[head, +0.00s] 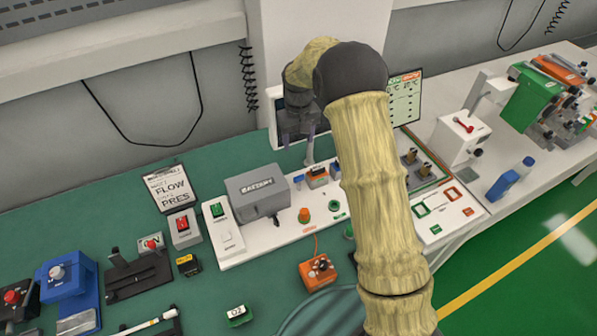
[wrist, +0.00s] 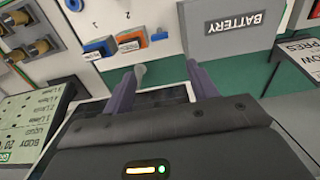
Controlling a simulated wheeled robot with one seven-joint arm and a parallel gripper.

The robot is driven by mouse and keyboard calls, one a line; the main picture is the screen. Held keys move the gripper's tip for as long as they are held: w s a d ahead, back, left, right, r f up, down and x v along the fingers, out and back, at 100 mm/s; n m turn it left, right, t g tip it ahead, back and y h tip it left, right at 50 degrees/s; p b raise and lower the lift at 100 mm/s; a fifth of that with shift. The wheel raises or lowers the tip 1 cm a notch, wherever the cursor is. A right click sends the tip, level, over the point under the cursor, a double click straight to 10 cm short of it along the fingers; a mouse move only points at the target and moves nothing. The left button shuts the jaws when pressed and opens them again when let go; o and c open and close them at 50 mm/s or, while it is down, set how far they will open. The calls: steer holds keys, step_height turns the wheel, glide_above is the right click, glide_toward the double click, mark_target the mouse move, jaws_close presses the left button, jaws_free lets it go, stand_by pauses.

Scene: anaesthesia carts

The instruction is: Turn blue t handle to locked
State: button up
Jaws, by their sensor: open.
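In the wrist view the blue handle (wrist: 98,46) is at the upper left, beside the orange one (wrist: 131,37), each with a small white label. Its lock position is too small to read. My gripper (head: 303,135) is behind and above the panel in the head view. In the wrist view my gripper (wrist: 162,72) is open, its fingers apart and clear of the blue handle. A pale rounded post (wrist: 140,73) shows beside the left finger.
The grey battery box (head: 258,192) stands on the panel (head: 273,235). An orange knob (head: 304,215) and a green ring (head: 334,206) are in front of the handles. My arm hides part of the panel's right side.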

mark_target(299, 183)
step_height(299, 183, down, 16)
steer(key=p, duration=0.5)
steer(key=shift+r, duration=0.25)
steer(key=c, duration=1)
